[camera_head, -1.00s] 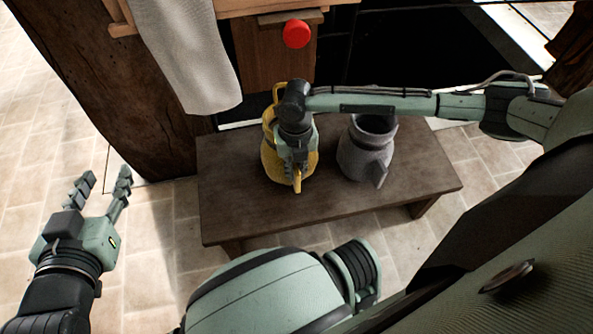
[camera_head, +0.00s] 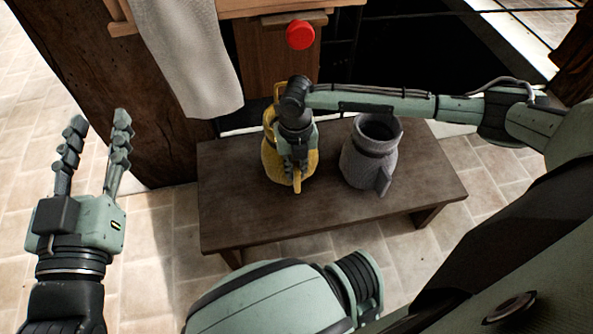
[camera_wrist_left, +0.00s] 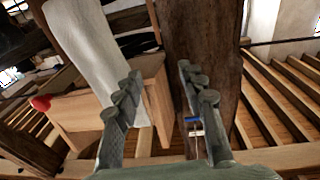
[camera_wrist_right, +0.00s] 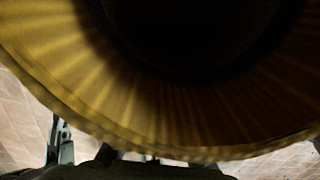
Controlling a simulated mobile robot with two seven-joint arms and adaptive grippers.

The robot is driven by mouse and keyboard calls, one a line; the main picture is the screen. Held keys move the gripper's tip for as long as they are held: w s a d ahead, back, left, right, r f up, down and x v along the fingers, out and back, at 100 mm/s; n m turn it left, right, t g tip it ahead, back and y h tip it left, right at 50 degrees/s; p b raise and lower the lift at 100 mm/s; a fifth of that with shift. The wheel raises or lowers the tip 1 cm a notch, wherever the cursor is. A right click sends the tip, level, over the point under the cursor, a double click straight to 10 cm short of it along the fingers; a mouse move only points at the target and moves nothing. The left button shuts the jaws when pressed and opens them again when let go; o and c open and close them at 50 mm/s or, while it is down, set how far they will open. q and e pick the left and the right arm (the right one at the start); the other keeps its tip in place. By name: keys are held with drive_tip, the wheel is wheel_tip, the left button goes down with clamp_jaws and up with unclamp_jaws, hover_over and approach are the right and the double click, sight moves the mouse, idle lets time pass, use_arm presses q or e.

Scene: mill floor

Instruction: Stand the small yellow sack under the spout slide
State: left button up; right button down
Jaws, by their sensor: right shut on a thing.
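The small yellow sack (camera_head: 271,160) stands upright on the dark wooden bench, left of its middle. My right gripper (camera_head: 296,172) comes down over it from above and is shut on its near side, hiding much of it. The sack's open mouth and pleated rim (camera_wrist_right: 150,110) fill the right wrist view. A wooden spout (camera_head: 278,55) with a red knob (camera_head: 300,35) is behind the bench, and a pale cloth sleeve (camera_head: 190,60) hangs to its left. My left gripper (camera_head: 97,118) is open and empty, left of the bench.
A grey sack (camera_head: 369,155) stands on the bench (camera_head: 330,207), right of the yellow one. A thick wooden post (camera_head: 125,90) rises behind the bench's left end. The bench's front strip is clear. Tiled floor lies around it.

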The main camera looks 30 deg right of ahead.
drive_tip(key=shift+w, duration=0.2)
drive_tip(key=shift+w+d+f+b, duration=0.15)
drive_tip(key=shift+w+b, duration=0.35)
drive_tip(key=shift+b, duration=0.1)
drive_tip(key=shift+w+d+b, duration=0.1)
drive_tip(key=shift+w+b, duration=0.3)
drive_tip(key=shift+w+d+b, duration=0.1)
drive_tip(key=shift+w+b, duration=0.25)
drive_tip(key=shift+w, duration=0.05)
use_arm(q)
drive_tip(key=s+r+t+h, duration=0.2)
drive_tip(key=r+t, duration=0.3)
drive_tip(key=r, duration=0.4)
drive_tip(key=shift+s+d+t, duration=0.15)
drive_tip(key=shift+s+t, duration=0.15)
drive_tip(key=shift+s, duration=0.25)
use_arm(e)
drive_tip(key=shift+f, duration=0.85)
use_arm(q)
drive_tip(key=shift+f, duration=0.1)
use_arm(e)
drive_tip(key=c, duration=1.5)
unclamp_jaws()
drive_tip(key=shift+o, duration=0.2)
